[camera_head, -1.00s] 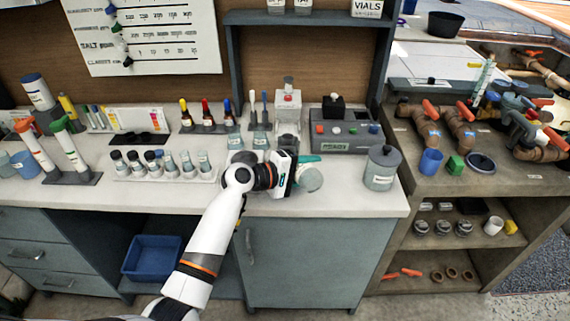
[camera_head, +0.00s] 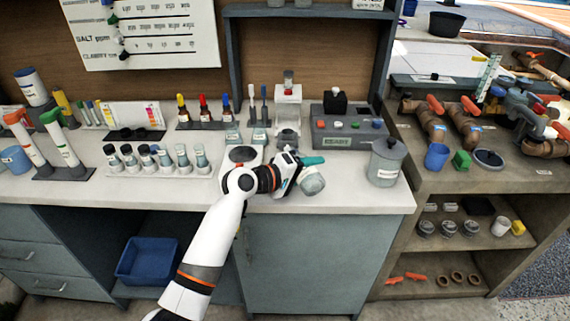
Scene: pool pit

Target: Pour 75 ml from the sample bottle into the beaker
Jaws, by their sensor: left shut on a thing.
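My left gripper (camera_head: 298,174) reaches over the front of the white counter and is shut on a pale grey-green, see-through vessel (camera_head: 313,183), which looks like the sample bottle. Whether liquid is leaving the vessel cannot be seen. I cannot make out the beaker for sure; my wrist hides part of the counter. My right gripper is not in view.
A white scale-like plate (camera_head: 243,155) lies behind my wrist. A lidded grey canister (camera_head: 386,163) stands to the right, a grey button box (camera_head: 347,128) behind. A rack of small bottles (camera_head: 160,160) is at left. Counter between the vessel and the canister is clear.

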